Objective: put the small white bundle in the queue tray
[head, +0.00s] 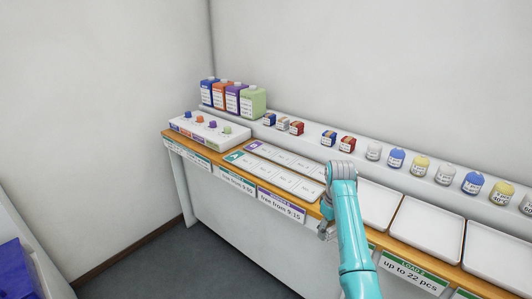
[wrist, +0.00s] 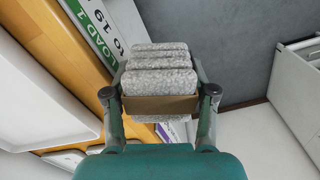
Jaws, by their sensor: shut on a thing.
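My gripper (wrist: 160,95) is shut on a small bundle of folded, speckled pale-grey cloth (wrist: 160,62) with a brown band around it. The bundle is held in front of the counter's edge, over the floor side. In the head view my gripper (head: 328,226) is low at the counter front, and the bundle is not clearly visible there. White trays stand on the counter: one just right of my arm (head: 378,207), one further right (head: 428,230) and one at the right edge (head: 498,256). I cannot tell which tray is the queue tray.
A label strip (wrist: 97,30) runs along the wooden counter edge (wrist: 60,50) beside the bundle. Left of my arm lie flat white panels (head: 275,172) and a board with coloured knobs (head: 208,130). Bottles and small packs stand on the rear ledge (head: 310,130).

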